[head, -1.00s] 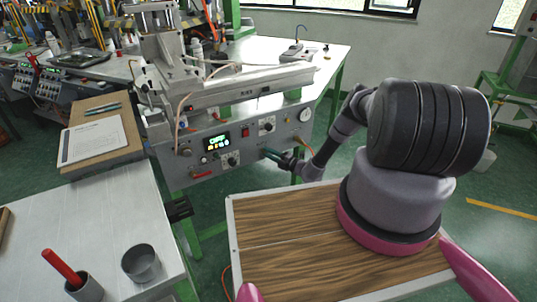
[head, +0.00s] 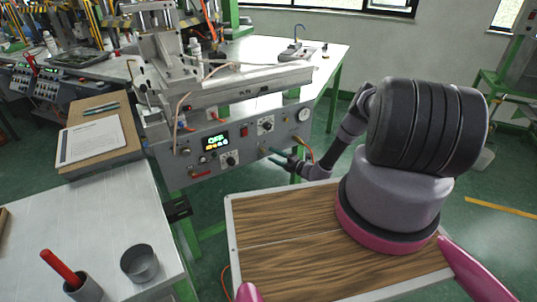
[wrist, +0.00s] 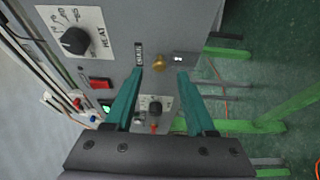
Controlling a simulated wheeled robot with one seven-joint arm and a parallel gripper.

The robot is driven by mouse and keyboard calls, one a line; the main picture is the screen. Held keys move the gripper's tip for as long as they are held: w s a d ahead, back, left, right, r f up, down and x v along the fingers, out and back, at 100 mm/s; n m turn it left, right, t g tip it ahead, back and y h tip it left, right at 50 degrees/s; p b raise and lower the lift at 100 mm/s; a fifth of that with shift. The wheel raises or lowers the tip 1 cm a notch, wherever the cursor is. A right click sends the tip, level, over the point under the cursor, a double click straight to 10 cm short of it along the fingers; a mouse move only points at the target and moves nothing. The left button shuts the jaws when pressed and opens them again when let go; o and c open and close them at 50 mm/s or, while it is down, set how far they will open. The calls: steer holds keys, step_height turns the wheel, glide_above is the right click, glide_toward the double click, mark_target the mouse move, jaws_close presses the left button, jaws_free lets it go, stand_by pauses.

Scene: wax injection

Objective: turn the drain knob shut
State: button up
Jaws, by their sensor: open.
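The drain knob (wrist: 159,61) is a small round brass-coloured knob on the grey machine panel, beside a small dark label that seems to read DRAIN. In the wrist view my gripper (wrist: 161,73) is open. Its two teal fingers point at the panel with the knob between their tips or just beyond them. I cannot tell whether they touch it. In the head view my gripper (head: 280,156) is at the lower right part of the panel (head: 200,174), and I cannot make out the drain knob there.
The panel carries a black HEAT knob (wrist: 76,40), a red switch (wrist: 100,83) and another dark knob (wrist: 155,107) near the fingers. A pressure gauge (head: 304,115) sits at its right end. The white table (head: 80,235) holds a grey cup (head: 139,264). Open floor lies right of the machine.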

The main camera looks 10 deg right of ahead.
steer(key=v, duration=0.7)
steer(key=shift+s, duration=0.1)
steer(key=a+r+n+g, duration=0.2)
steer(key=r+n+g, duration=0.2)
steer(key=r+n, duration=0.65)
steer(key=s+a+r+n+g, duration=0.15)
steer(key=r+n+g, duration=0.3)
steer(key=r, duration=1.15)
steer(key=a+r+n+g, duration=0.2)
steer(key=r+n+g, duration=0.2)
steer(key=r+n, duration=0.7)
steer(key=s+a+r+n+t+h, duration=0.1)
steer(key=s+r+n+h, duration=0.25)
steer(key=s+r, duration=0.5)
steer(key=s+r+n+h, duration=0.35)
steer(key=s+r, duration=0.25)
steer(key=r, duration=0.6)
steer(key=s+d+r+n+t+h, duration=0.1)
steer(key=s+r+n, duration=0.3)
steer(key=s, duration=0.4)
steer(key=s+d+r+n+t+h, duration=0.2)
steer(key=s+r+n+t, duration=0.2)
steer(key=s, duration=0.4)
steer(key=shift+d+n, duration=0.4)
